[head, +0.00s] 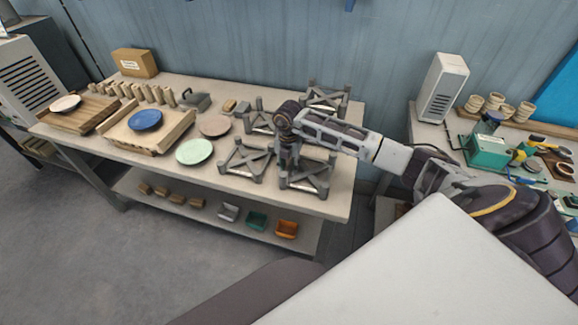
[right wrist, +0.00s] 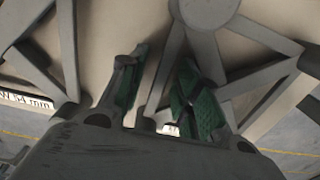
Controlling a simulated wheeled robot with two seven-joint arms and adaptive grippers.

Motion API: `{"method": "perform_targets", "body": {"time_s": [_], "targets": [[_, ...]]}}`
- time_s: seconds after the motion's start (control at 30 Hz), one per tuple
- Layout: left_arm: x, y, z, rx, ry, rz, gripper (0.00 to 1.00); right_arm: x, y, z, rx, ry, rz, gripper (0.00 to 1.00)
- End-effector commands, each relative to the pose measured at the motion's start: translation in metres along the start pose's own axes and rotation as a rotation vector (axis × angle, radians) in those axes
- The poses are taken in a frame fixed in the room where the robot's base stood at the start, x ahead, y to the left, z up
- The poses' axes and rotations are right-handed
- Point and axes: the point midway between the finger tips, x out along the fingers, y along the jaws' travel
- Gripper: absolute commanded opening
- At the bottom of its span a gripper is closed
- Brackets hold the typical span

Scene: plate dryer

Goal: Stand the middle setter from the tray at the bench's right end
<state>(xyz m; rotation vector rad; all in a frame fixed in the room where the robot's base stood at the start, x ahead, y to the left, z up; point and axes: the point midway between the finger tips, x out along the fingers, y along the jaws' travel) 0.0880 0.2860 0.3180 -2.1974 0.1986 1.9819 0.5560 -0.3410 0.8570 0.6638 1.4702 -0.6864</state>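Several grey X-shaped stands with short corner posts are at the bench's right end, including one at the front left (head: 246,160), one at the front right (head: 312,181) and one at the back (head: 328,97); these look like the setters. My right gripper (head: 288,162) points down at the front-right stand, partly hiding it. In the right wrist view, my right gripper (right wrist: 161,62) has its green-padded fingers apart, with a grey bar of a stand (right wrist: 165,75) showing between them. I cannot tell whether they touch it. My left gripper is out of view.
The bench (head: 250,194) carries a wooden tray (head: 122,136) with a blue plate (head: 145,120), plus green (head: 194,151) and tan plates (head: 214,125) on the top. Small coloured bins (head: 257,220) sit on the lower shelf. A second table with tools stands right.

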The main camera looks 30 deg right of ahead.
Motion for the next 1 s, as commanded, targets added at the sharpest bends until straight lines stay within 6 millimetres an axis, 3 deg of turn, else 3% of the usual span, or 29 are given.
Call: {"method": "perform_targets", "body": {"time_s": [0.37, 1.0], "targets": [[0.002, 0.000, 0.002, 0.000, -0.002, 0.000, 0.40, -0.015, 0.000, 0.001, 0.000, -0.001, 0.001, 0.33], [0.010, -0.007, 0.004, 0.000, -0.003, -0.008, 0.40, -0.103, 0.000, 0.001, 0.001, -0.002, 0.002, 0.33]]}}
